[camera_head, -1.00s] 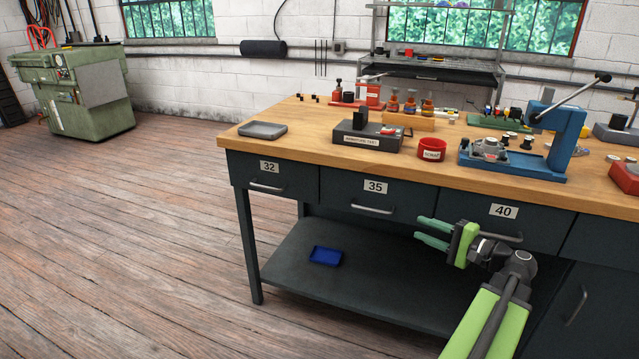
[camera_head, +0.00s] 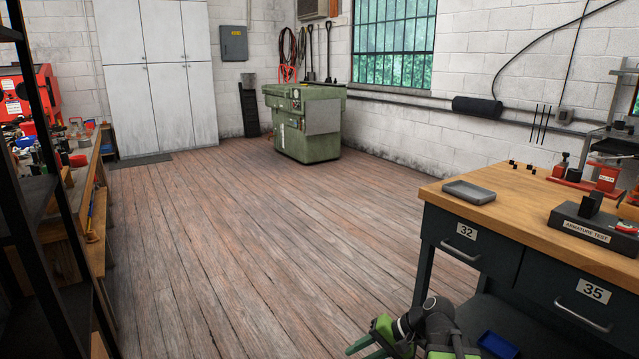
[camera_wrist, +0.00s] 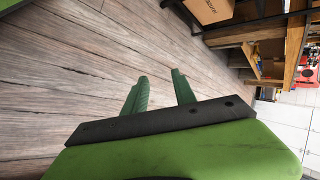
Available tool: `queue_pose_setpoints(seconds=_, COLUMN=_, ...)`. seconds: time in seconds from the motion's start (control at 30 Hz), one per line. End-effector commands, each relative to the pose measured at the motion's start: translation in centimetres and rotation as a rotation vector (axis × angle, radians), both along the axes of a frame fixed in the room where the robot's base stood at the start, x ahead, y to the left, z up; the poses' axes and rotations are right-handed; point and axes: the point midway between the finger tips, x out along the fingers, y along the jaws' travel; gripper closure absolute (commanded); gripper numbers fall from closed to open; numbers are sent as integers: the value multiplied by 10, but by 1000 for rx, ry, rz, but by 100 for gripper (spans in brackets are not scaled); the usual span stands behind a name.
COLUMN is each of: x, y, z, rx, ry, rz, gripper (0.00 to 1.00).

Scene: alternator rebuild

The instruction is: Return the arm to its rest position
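My gripper (camera_head: 358,352) shows at the bottom of the head view, beside the workbench's left end, partly cut off by the frame edge. In the wrist view its two green fingers (camera_wrist: 160,80) stand apart with nothing between them. The wooden floor shows beyond them. My arm is bent and low, below the bench top.
The workbench (camera_head: 575,237), with drawers 32 and 35, stands at right. A grey tray (camera_head: 469,192) and an armature test block (camera_head: 592,230) are on it. A blue tray (camera_head: 497,345) lies below. A green machine (camera_head: 303,120) stands at the back. Open floor fills the middle.

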Motion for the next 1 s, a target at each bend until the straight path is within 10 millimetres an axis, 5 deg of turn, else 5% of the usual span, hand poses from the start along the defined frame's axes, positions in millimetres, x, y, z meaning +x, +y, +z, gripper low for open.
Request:
queue_pose_setpoints(seconds=0.1, x=-18, y=33, z=-27, rx=-180, ry=14, rz=136, gripper=68)
queue_pose_setpoints(seconds=0.2, x=-30, y=34, z=-47, rx=-357, ry=18, rz=228, gripper=68)
queue_pose_setpoints(seconds=0.27, x=-34, y=22, z=-56, rx=-460, ry=20, rz=260, gripper=68)
queue_pose_setpoints(seconds=0.47, x=-39, y=-57, z=-67, rx=-791, ry=41, rz=332, gripper=68)
queue_pose_setpoints(seconds=0.5, x=-38, y=-54, z=-41, rx=-777, ry=38, rz=332, gripper=68)
queue_pose_setpoints(seconds=0.87, x=-38, y=-53, z=76, rx=-772, ry=37, rz=329, gripper=68)
queue_pose_setpoints(seconds=1.0, x=-38, y=-52, z=144, rx=-772, ry=37, rz=329, gripper=68)
